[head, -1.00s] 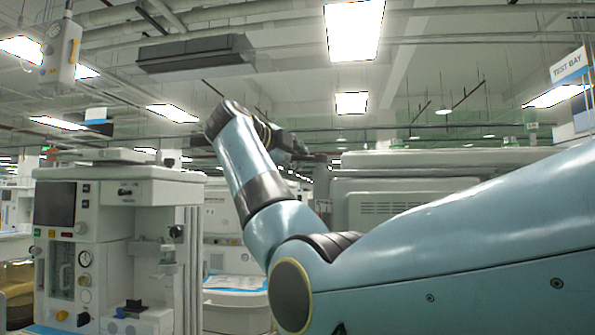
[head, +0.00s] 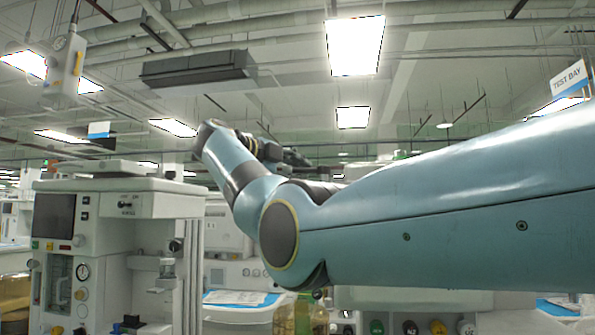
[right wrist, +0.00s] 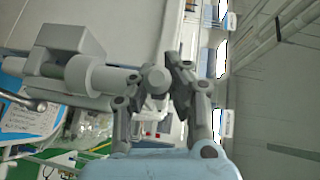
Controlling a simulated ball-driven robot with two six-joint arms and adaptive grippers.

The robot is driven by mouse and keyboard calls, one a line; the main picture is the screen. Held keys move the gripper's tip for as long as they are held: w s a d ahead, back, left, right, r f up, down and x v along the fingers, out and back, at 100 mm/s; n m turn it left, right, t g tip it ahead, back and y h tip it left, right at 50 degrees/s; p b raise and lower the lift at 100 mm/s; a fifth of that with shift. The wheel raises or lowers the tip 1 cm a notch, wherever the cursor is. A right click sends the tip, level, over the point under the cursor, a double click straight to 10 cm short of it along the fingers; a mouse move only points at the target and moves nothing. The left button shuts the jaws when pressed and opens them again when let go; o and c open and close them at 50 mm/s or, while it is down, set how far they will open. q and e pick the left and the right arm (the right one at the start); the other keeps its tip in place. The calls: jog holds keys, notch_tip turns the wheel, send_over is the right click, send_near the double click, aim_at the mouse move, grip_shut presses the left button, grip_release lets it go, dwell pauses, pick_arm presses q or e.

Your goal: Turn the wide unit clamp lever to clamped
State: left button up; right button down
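My right arm crosses the head view from the right, and its dark gripper (head: 285,156) is small and seen from the side there. In the right wrist view the right gripper (right wrist: 155,88) has its two fingers apart. A grey rounded knob end (right wrist: 157,80) shows between the fingers, at the end of a thick grey bar that joins a grey block (right wrist: 75,48) on the left. I cannot tell whether this is the clamp lever, or whether the fingers touch it. A wide unit cannot be made out for certain. My left gripper is not in view.
A white anaesthesia cart (head: 150,200) with dials and a dark screen stands at the left. Behind it is a pale machine with a blue-edged sheet (head: 240,298). Several coloured round caps show below my arm. A clipboard-like sheet (right wrist: 28,115) lies left in the wrist view.

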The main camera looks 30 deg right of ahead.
jog(key=c, duration=1.5)
grip_release()
jog(key=shift+f, duration=0.3)
jog(key=shift+o, duration=0.8)
jog(key=shift+r, duration=0.15)
jog(key=v, duration=1.2)
jog(key=shift+w, duration=0.1)
